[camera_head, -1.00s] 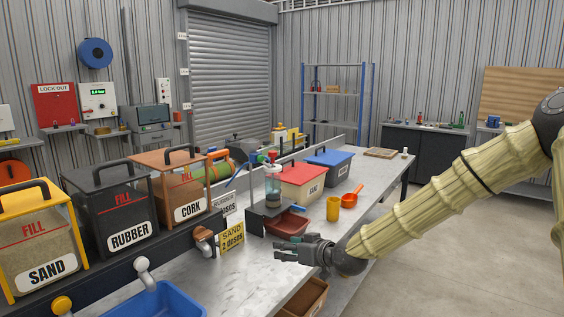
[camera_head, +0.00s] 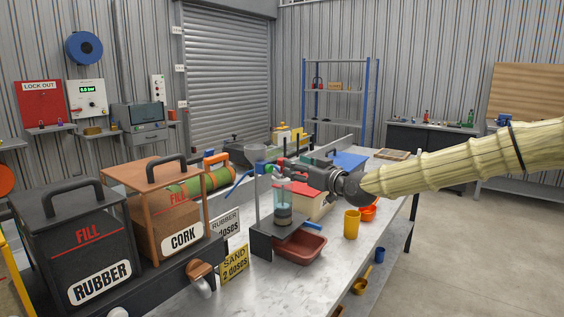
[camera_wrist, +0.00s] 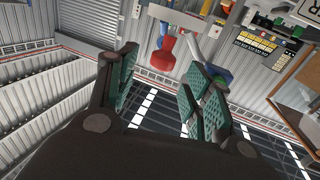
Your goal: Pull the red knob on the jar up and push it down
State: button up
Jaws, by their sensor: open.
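The jar (camera_head: 283,207) is a clear cylinder with dark material low inside, upright on a dark stand on the bench. In the wrist view the red knob (camera_wrist: 168,53) shows beyond and between my fingers, toward the upper middle. My gripper (camera_head: 287,169) is open and empty, beside the jar top from the right. In the wrist view its green-padded fingers (camera_wrist: 162,68) stand wide apart, and no contact with the knob shows.
A dark red tray (camera_head: 302,250) sits below the jar. The rubber bin (camera_head: 85,215) and cork bin (camera_head: 138,178) stand left. A yellow cup (camera_head: 351,226) stands right.

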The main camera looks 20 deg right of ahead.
jog(key=shift+p+x, duration=0.3)
jog(key=shift+x, duration=3.05)
jog(key=shift+a+r, duration=0.1)
jog(key=shift+a, duration=0.05)
jog(key=shift+c, duration=0.2)
grip_shut()
